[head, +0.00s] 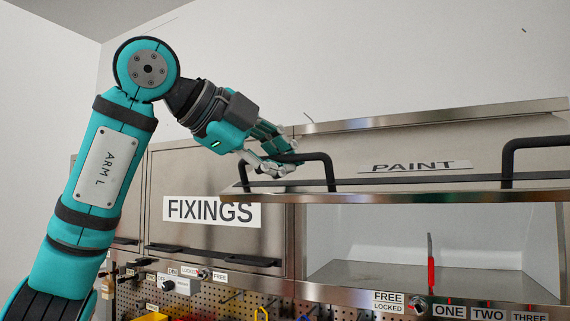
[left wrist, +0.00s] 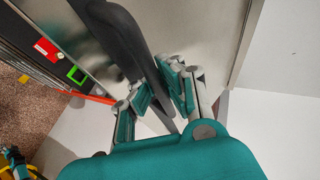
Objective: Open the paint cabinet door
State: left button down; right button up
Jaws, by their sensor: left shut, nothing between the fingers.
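The paint cabinet door (head: 400,197) is swung up to about horizontal, with its PAINT label (head: 415,166) lying on top. The cabinet interior (head: 370,235) shows open below it. A black bar handle (head: 320,160) stands on the door and also runs through the left wrist view (left wrist: 120,35). My left gripper (head: 284,165) is at the door's left end, close beside the handle. Its fingers (left wrist: 160,95) are shut with nothing between them; whether they touch the bar I cannot tell.
A red upright object (head: 431,268) stands in the open cabinet. A shut FIXINGS cabinet (head: 211,211) is to the left. Below are a FREE/LOCKED knob (head: 418,305) and a pegboard (head: 235,305) with tools. The wall above is clear.

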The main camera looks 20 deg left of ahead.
pick_arm(q)
jog(key=c, duration=2)
grip_release()
jog(key=shift+s, duration=0.1)
jog(key=shift+o, duration=1.1)
jog(key=shift+s+r, duration=0.1)
jog(key=shift+s, duration=0.05)
jog(key=shift+o, duration=0.6)
jog(key=shift+s+r, duration=0.1)
jog(key=shift+s, duration=0.2)
jog(key=shift+a, duration=0.2)
jog(key=v, duration=1.2)
jog(key=shift+d, duration=0.2)
jog(key=shift+s, duration=0.1)
